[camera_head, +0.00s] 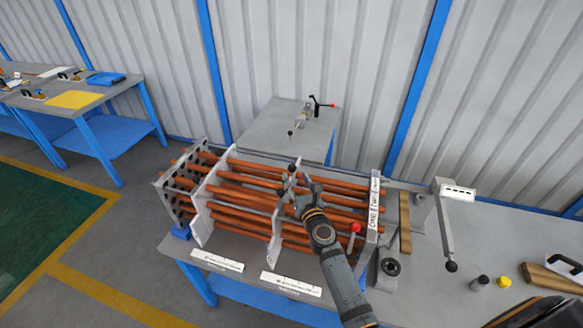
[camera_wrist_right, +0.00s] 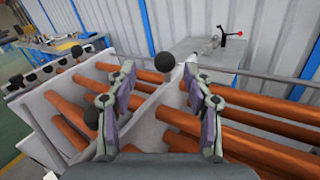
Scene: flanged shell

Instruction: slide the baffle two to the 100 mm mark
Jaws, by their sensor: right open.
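Two pale baffle plates stand across a bundle of copper-coloured tubes (camera_head: 250,185): a left one (camera_head: 201,213) and a middle one (camera_head: 275,236). I cannot read a number on either plate. My right gripper (camera_head: 294,182) is over the bundle at the top of the middle plate. In the right wrist view its jaws (camera_wrist_right: 158,72) are open, with a black ball knob (camera_wrist_right: 164,63) showing between and beyond the fingertips. The middle plate's top edge (camera_wrist_right: 184,80) shows just below that knob. Two white scale strips (camera_head: 217,261) (camera_head: 291,283) lie along the bench front; their marks are too small to read.
An end plate with holes (camera_head: 175,200) closes the bundle at left, a labelled plate (camera_head: 374,205) at right. A red-knobbed lever (camera_head: 355,228) stands near my right arm. A small side table (camera_head: 265,125) is behind.

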